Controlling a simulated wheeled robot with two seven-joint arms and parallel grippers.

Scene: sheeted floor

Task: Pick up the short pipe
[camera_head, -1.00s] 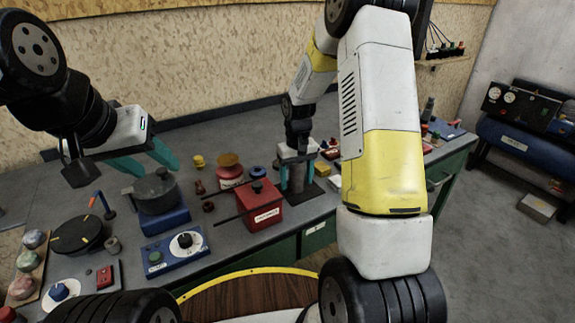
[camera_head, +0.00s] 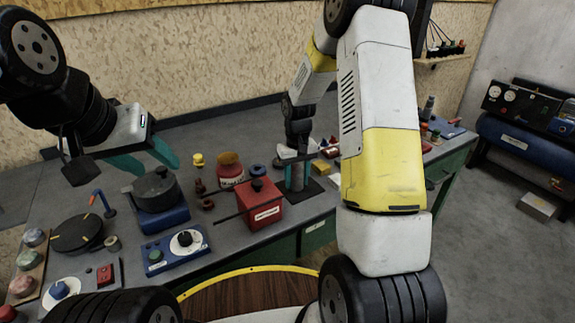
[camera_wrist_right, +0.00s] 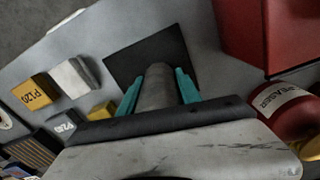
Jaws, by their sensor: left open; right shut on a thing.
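The short pipe (camera_wrist_right: 157,88) is a grey cylinder standing upright on a dark square mat (camera_wrist_right: 125,60) in the right wrist view. My right gripper (camera_wrist_right: 158,92) has its teal fingers on both sides of the pipe and is shut on it. In the head view the pipe (camera_head: 297,178) shows between the fingers, over the dark mat, right of the red box. I cannot tell whether its base touches the mat. My left gripper (camera_head: 150,162) is open and empty, above and behind the grey lidded pot at the left.
The red box (camera_head: 262,206) with a rod stands close left of the right gripper. A pot (camera_head: 156,188) on a blue base, a blue dial unit (camera_head: 176,246) and jars stand further left. Yellow blocks (camera_wrist_right: 36,90) lie beside the mat. The bench's front edge is near.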

